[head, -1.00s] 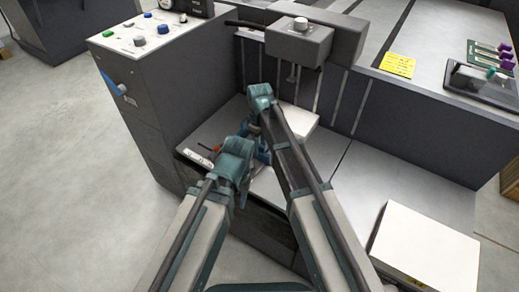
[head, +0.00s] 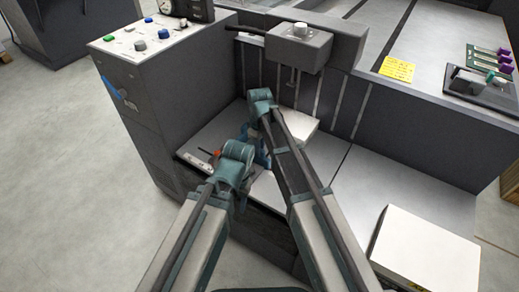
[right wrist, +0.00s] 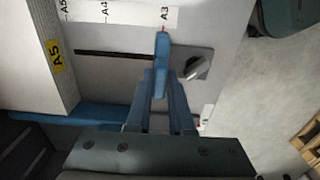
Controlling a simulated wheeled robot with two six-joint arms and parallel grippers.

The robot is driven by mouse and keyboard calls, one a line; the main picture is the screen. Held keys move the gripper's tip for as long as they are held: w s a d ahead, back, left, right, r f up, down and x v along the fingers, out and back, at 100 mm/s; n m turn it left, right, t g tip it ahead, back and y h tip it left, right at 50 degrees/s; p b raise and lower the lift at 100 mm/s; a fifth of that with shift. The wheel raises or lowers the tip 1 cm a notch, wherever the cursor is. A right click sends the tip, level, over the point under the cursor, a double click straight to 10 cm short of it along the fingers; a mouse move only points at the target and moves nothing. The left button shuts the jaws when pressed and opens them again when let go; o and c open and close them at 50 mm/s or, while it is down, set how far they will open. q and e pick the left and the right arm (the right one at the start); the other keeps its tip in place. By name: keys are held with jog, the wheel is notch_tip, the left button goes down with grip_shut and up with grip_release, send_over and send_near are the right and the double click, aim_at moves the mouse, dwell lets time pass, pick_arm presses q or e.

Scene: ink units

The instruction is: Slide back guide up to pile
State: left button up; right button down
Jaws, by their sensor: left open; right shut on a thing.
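In the head view, my right gripper (head: 263,146) is low over the deck left of the pile, partly hidden by the arms. My left gripper (head: 237,160) is open, lower and nearer; its fingertips are hard to see.
A size scale (right wrist: 115,12) and dark slot (right wrist: 100,53) run from the guide towards the pile. A control cabinet (head: 150,90) rises at left; a white stack (head: 425,250) lies at front right. The deck right of the pile is clear.

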dwell(0.8)
jog(key=w+d, duration=0.2)
jog(key=w, duration=0.1)
jog(key=w+d, duration=0.2)
jog(key=w, duration=0.1)
jog(key=w+d, duration=0.2)
jog(key=w, duration=0.1)
jog(key=shift+w+d, duration=0.3)
jog(key=c, duration=0.8)
grip_release()
jog(key=shift+r, duration=0.1)
notch_tip(320, 180, up, 14)
jog(key=p, duration=1.3)
jog(key=shift+f+p, duration=0.2)
jog(key=shift+p, duration=0.2)
